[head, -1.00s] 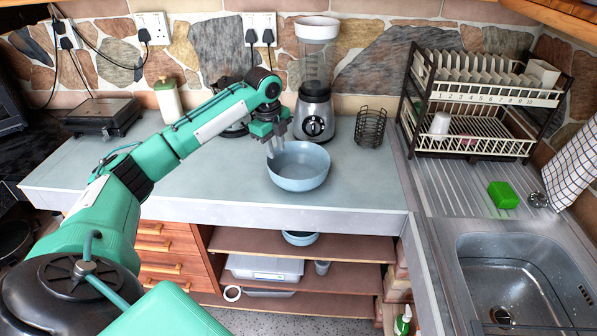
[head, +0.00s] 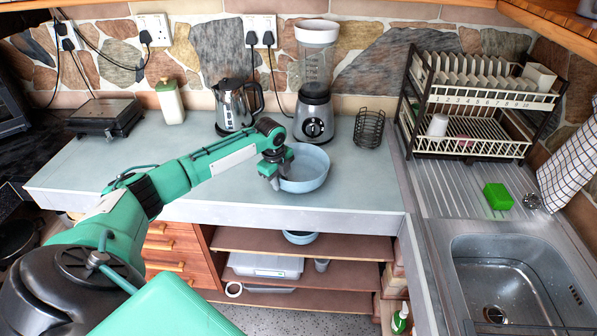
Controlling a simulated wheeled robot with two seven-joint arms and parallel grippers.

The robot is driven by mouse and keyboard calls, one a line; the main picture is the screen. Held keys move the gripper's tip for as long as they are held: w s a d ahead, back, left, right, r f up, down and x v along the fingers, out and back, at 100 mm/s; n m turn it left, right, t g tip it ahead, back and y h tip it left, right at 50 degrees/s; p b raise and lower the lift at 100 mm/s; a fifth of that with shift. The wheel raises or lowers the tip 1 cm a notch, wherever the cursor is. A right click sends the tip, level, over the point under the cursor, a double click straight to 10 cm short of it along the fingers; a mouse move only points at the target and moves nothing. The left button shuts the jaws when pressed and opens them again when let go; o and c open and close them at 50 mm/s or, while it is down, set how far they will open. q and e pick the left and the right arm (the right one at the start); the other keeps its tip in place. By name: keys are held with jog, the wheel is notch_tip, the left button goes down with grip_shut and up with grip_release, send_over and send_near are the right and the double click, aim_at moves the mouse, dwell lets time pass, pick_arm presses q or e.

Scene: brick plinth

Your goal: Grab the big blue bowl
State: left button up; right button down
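The big blue bowl (head: 308,170) stands upright on the counter, in front of the blender. My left gripper (head: 273,184) is at the bowl's left side, pointing down, with its fingers at the rim. The fingers overlap the bowl's left edge in the picture. I cannot tell whether they are closed on the wall. My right gripper is not in view. A smaller blue bowl (head: 300,237) sits on the shelf below the counter.
A blender (head: 314,110) stands just behind the bowl, a kettle (head: 233,108) behind my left forearm and a wire basket (head: 369,128) to the right. The dish rack (head: 480,95) and sink (head: 515,275) are at the right. The counter (head: 360,185) right of the bowl is clear.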

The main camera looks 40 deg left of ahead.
pick_arm(q)
jog(key=shift+c, duration=0.5)
grip_shut()
jog(key=shift+r, duration=0.1)
